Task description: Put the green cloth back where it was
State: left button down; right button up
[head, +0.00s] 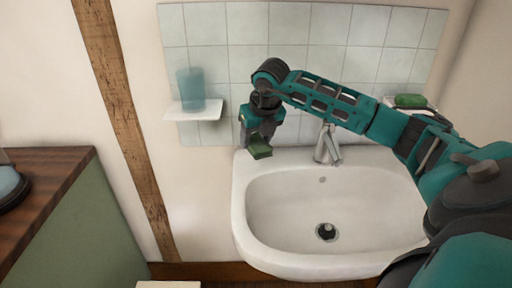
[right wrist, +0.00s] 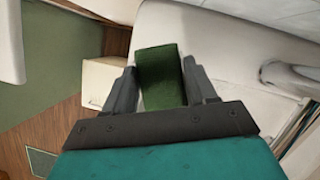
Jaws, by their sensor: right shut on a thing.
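The green cloth (head: 260,150) is a small dark green folded piece. My right gripper (head: 257,136) is shut on it and holds it in the air, by the back left corner of the white sink (head: 241,205). In the right wrist view the cloth (right wrist: 158,75) lies between the two fingers (right wrist: 159,84), with the pale sink (right wrist: 225,45) behind it. My left gripper is not in view.
A small white shelf (head: 205,113) with a blue translucent cup (head: 190,88) is at the left on the tiles. A grey faucet (head: 326,145) stands on the sink's back rim. A green object (head: 410,100) lies on a white ledge at right. A wooden-topped green cabinet (head: 85,235) stands at left.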

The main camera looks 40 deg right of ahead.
aim_at(254, 157)
jog(key=w+d, duration=0.2)
jog(key=shift+w, duration=0.35)
jog(key=shift+s+x, duration=0.2)
jog(key=shift+x, duration=0.95)
notch_tip(254, 157, down, 4)
jog(key=shift+d+f, duration=0.1)
jog(key=shift+f, duration=0.15)
jog(key=shift+w+d+f, duration=0.2)
jog(key=shift+f, duration=0.05)
jog(key=shift+f, duration=0.15)
jog(key=o, duration=0.9)
jog(key=shift+o, duration=0.2)
